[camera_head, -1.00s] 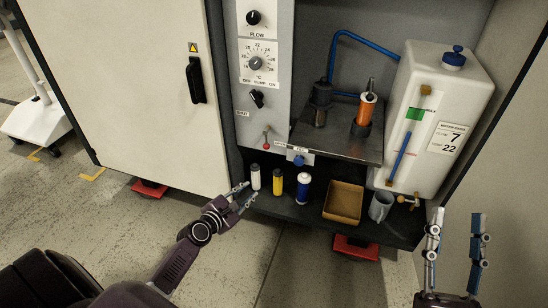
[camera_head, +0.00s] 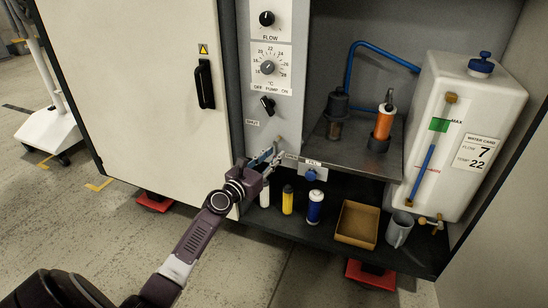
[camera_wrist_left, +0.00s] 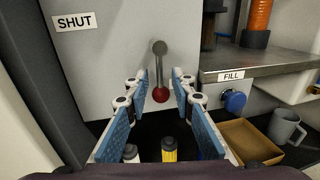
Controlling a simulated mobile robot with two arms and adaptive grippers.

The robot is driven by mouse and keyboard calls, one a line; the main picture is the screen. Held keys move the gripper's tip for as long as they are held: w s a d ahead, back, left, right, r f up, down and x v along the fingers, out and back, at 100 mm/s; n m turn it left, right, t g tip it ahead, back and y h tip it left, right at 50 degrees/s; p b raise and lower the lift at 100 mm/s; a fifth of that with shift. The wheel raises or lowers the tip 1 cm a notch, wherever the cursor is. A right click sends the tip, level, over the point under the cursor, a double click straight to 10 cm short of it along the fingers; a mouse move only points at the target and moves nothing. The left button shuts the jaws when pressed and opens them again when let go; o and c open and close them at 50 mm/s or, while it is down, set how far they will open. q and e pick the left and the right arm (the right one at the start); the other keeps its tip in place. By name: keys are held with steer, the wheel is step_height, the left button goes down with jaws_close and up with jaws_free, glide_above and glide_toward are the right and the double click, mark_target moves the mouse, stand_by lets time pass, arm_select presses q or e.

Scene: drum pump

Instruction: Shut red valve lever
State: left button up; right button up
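The red valve lever is a grey bar with a red ball knob (camera_wrist_left: 160,95) at its lower end. In the left wrist view it hangs about straight down from its pivot on the grey panel. A SHUT label (camera_wrist_left: 74,22) is up and left of the pivot; it also shows in the head view (camera_head: 252,123). My left gripper (camera_head: 272,155) is at the panel's lower edge and hides most of the lever in the head view. In the left wrist view its blue-padded fingers (camera_wrist_left: 160,92) are open, one on each side of the knob, with gaps. My right gripper is out of view.
A metal shelf (camera_head: 350,160) with a FILL label and a blue knob (camera_head: 310,175) juts out right of the lever. Several bottles, a tan tray (camera_head: 357,224) and a grey mug (camera_head: 399,230) stand below. A white water tank (camera_head: 462,130) is at the right.

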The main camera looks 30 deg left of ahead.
arm_select(q)
steer(key=shift+w, duration=0.45)
steer(key=shift+c, duration=0.2)
jaws_close()
